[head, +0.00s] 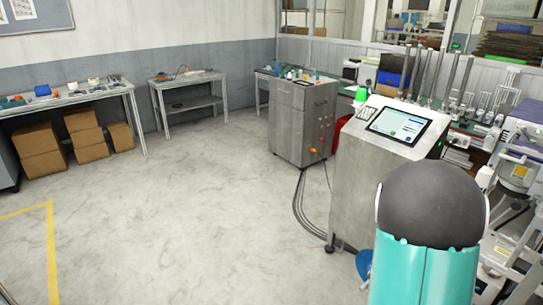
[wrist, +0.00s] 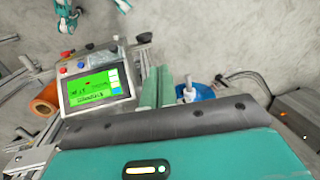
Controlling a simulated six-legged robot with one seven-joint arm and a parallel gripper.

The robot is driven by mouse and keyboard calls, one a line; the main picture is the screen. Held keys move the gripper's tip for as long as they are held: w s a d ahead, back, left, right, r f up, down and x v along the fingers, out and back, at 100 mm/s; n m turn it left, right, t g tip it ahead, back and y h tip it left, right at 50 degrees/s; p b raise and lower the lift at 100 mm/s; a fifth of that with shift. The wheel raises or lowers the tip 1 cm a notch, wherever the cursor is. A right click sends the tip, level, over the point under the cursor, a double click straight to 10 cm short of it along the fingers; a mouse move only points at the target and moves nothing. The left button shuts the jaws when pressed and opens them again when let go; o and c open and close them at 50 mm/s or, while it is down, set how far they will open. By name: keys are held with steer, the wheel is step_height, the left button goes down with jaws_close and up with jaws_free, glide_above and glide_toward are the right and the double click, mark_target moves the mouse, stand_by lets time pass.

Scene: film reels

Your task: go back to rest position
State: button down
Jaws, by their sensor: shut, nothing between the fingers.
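My gripper (wrist: 157,84) shows in the wrist view as two pale green fingers side by side, closed together with nothing held. It is just right of a small control panel with a lit green screen (wrist: 95,90). The fingers point down toward the grey floor area, and I cannot tell how far they are from anything. In the head view, the dark-domed teal part at the lower right is mine, and the gripper is hidden there.
A metal cabinet with a tilted touchscreen (head: 397,125) stands close on the right, with a grey cabinet (head: 303,120) behind it. Cables (head: 300,205) run along the floor. A blue object with a grey spindle (wrist: 188,93) is near the fingers. The floor (head: 190,220) at left is clear.

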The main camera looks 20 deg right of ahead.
steer(key=w+a+r+n+t, duration=0.15)
steer(key=a+r+n, duration=0.55)
steer(key=a+r, duration=0.9)
steer(key=s+a+r+n+t+h, duration=0.1)
steer(key=s+a+r+n+t, duration=0.1)
steer(key=s+a+r+n, duration=0.4)
steer(key=s+a+r, duration=0.3)
steer(key=a+r, duration=0.1)
steer(key=shift+s+a, duration=0.2)
steer(key=shift+s, duration=0.15)
steer(key=shift+r, duration=0.1)
